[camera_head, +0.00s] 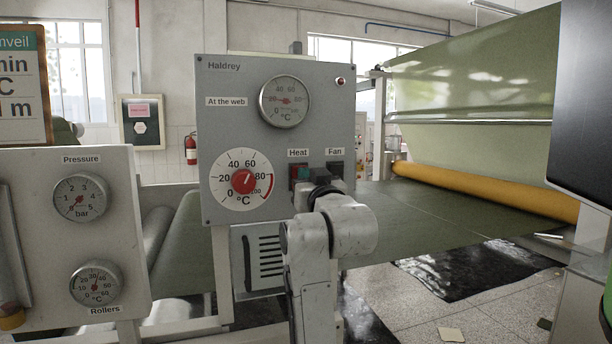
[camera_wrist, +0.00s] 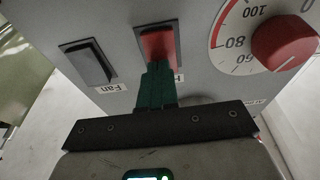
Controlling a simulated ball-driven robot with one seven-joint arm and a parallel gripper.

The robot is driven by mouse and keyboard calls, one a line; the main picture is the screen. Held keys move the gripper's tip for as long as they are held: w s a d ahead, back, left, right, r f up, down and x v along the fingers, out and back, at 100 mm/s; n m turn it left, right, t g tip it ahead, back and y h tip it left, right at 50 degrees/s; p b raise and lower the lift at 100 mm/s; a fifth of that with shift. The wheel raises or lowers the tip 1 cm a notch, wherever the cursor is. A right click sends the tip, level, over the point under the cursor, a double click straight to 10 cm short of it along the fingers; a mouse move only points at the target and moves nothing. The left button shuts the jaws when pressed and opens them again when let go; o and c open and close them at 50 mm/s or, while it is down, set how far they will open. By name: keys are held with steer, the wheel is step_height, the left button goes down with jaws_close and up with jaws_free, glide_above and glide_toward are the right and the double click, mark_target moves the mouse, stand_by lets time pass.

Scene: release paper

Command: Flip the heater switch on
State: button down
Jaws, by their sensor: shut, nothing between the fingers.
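The grey Haldrey heater panel (camera_head: 240,110) stands in the middle of the head view. Its red Heat switch (camera_head: 295,171) sits under the "Heat" label, partly covered by my gripper (camera_head: 305,173). In the wrist view the Heat switch (camera_wrist: 157,42) is a red rocker in a dark frame. My gripper's green fingers (camera_wrist: 156,80) are shut and empty, their tips right in front of the rocker's near end. I cannot tell whether they touch it, nor which way the rocker is set. A small red lamp (camera_head: 340,82) is at the panel's top right.
The black Fan switch (camera_head: 335,168) is close beside the Heat switch and also shows in the wrist view (camera_wrist: 89,62). A dial with a red knob (camera_head: 243,181) is on the other side. A pressure panel (camera_head: 110,230) stands at left.

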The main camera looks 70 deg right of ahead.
stand_by(0.3)
steer(key=shift+w+d+r+y+p, duration=0.2)
steer(key=shift+y+p, duration=0.2)
steer(key=shift+p, duration=0.55)
